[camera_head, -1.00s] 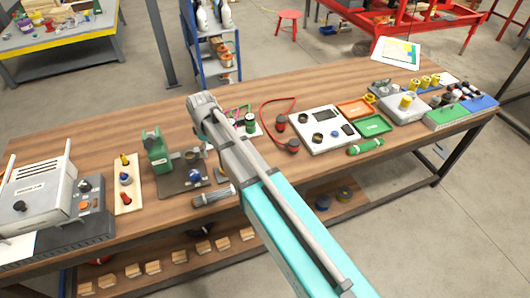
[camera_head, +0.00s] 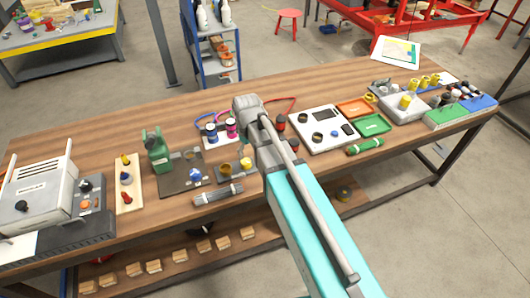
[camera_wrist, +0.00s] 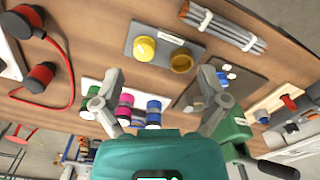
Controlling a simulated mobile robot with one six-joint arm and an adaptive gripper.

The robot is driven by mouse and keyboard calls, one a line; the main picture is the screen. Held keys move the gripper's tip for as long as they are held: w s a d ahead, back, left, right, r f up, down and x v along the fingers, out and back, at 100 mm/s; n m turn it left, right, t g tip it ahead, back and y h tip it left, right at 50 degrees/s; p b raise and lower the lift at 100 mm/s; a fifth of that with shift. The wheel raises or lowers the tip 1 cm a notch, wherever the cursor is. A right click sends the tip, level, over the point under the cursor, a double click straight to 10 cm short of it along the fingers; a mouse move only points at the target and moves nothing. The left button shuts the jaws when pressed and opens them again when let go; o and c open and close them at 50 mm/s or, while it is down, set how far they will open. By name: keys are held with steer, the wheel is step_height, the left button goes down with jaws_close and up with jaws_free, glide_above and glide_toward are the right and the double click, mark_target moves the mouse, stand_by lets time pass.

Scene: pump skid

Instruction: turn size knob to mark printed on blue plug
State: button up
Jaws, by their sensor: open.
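My gripper (camera_wrist: 158,98) is open and empty in the wrist view, its two grey fingers spread above the bench; spools show between and beyond them. In the head view the arm hides it. A blue plug-like piece (camera_head: 125,180) stands on a pale wooden board (camera_head: 128,200) at the left, between a yellow and a red one. I cannot read any mark on it. My gripper is well to the right of both.
A green device (camera_head: 157,152) on a dark plate, a grey plate with a yellow cap (camera_head: 246,164), a rod bundle (camera_head: 218,194) and coloured spools (camera_head: 231,129) stand near my arm. A white panel (camera_head: 322,129) and trays lie right. The bench's back left is clear.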

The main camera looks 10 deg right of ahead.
steer(key=shift+s+d+r+m, duration=0.1)
steer(key=shift+s+d+m, duration=0.3)
steer(key=shift+d, duration=0.45)
steer(key=shift+s+d+m, duration=0.35)
steer(key=shift+d, duration=0.55)
steer(key=shift+s+d+r+m, duration=0.1)
steer(key=shift+s+d+m, duration=0.3)
steer(key=shift+d, duration=0.45)
steer(key=s+d+m, duration=0.5)
steer(key=s+d, duration=0.2)
steer(key=d, duration=0.3)
steer(key=shift+d+m, duration=0.35)
